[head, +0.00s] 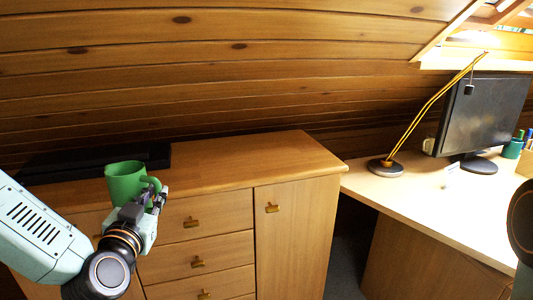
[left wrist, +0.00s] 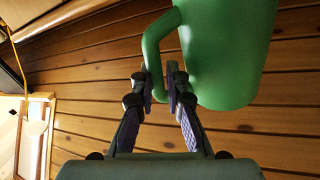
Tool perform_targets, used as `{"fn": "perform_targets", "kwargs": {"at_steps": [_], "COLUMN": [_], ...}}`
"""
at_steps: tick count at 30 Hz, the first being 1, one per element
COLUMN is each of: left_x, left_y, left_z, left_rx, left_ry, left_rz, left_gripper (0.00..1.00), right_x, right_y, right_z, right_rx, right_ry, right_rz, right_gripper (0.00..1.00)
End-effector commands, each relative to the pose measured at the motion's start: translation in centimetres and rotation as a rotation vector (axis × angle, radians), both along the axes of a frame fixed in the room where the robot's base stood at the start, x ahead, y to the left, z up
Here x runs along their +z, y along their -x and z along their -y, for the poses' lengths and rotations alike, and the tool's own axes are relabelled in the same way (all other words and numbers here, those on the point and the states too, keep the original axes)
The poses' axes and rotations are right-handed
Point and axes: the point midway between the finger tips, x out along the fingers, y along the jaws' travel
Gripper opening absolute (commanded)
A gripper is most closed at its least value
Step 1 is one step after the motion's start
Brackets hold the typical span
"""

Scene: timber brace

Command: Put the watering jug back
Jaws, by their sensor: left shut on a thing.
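The watering jug (head: 124,183) is a plain green vessel with a side handle, held upright in the head view. My left gripper (head: 159,196) is shut on its handle, on the jug's right side. In the left wrist view the jug (left wrist: 228,50) fills the upper right, and the fingertips of my gripper (left wrist: 160,88) close around the lower part of the handle. In the head view the jug overlaps the front left of the wooden cabinet's top (head: 235,160). My gripper and forearm hide its lower end, so I cannot tell whether it touches the top. My right gripper is out of view.
A flat black case (head: 95,160) lies at the cabinet's back left. The cabinet top right of the jug is clear. The sloping timber ceiling (head: 230,75) comes down low behind. A desk (head: 445,200) at right carries a lamp (head: 387,167) and monitor (head: 483,115).

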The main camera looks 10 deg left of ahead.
Motion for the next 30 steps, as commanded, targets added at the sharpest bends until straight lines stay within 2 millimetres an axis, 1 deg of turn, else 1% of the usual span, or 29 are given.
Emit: {"fn": "perform_targets", "kwargs": {"at_steps": [5, 11, 14, 16, 23, 30], "left_x": [0.9, 2.6, 3.2, 3.4, 2.3, 0.1], "left_y": [-0.1, -0.3, -0.3, -0.3, 0.3, 1.5], "left_z": [0.2, 1.2, 2.3, 3.5, 7.0, 10.6], "left_rx": [-0.009, -0.058, -0.105, -0.155, -0.301, -0.445], "left_ry": [0.001, 0.002, 0.002, 0.000, -0.003, -0.004], "left_rz": [0.005, 0.006, 0.004, 0.002, -0.004, -0.006], "left_gripper": [0.00, 0.00, 0.00, 0.00, 0.00, 0.00], "right_x": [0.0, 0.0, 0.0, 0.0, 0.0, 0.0], "right_y": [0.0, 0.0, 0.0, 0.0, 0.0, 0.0], "right_z": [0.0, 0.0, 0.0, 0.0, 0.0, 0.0], "right_rx": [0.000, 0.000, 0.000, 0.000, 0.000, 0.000], "right_ry": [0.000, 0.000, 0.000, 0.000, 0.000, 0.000], "right_rz": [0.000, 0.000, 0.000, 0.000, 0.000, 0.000], "right_gripper": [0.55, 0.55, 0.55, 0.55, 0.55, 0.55]}}
